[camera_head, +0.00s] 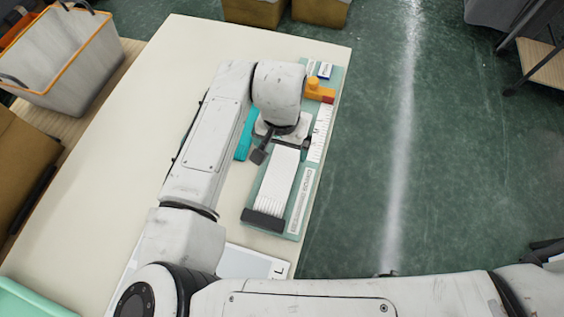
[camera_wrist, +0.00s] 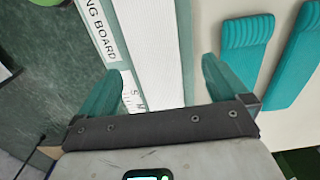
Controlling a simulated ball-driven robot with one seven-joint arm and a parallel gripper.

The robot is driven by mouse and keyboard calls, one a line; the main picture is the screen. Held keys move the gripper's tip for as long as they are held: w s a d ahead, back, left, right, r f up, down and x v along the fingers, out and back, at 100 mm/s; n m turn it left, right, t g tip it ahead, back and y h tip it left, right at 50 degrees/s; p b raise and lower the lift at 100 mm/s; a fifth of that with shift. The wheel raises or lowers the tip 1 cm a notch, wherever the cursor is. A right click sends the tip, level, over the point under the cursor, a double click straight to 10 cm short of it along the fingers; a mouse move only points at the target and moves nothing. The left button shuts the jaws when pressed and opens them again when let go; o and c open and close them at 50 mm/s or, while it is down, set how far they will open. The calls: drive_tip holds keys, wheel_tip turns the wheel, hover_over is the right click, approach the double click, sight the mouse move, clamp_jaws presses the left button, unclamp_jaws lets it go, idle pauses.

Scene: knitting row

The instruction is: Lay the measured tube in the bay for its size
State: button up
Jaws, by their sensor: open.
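A white knit tube (camera_head: 279,178) with a ribbed end lies flat along a green measuring board (camera_head: 250,196). Its ribbed end is at a dark block (camera_head: 263,220) at the board's near end. My gripper (camera_head: 284,150) is over the board and hides the tube's far part. In the wrist view, my open gripper (camera_wrist: 162,65) has a finger on each side of the white tube (camera_wrist: 150,40). I cannot tell whether they touch it. A pale panel marked L (camera_head: 262,264) lies at the table's near edge, partly behind my arm; I cannot tell whether it is a bay.
An orange slider (camera_head: 318,91) sits at the board's far end beside a white scale (camera_head: 321,130). Teal ribbed tubes (camera_wrist: 245,45) lie beside the board; one shows in the head view (camera_head: 243,137). A grey basket (camera_head: 70,55) stands left. The table's left part is clear.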

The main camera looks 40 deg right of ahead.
sight(284, 159)
drive_tip(key=shift+s+d+f+p, duration=0.15)
drive_tip(key=shift+f+p, duration=0.25)
drive_tip(key=shift+f, duration=0.95)
drive_tip(key=shift+s+d+f+p, duration=0.1)
drive_tip(key=shift+f+p, duration=0.3)
drive_tip(key=shift+f, duration=0.9)
drive_tip(key=shift+c, duration=0.3)
drive_tip(key=c, duration=1.1)
drive_tip(key=shift+o, duration=0.2)
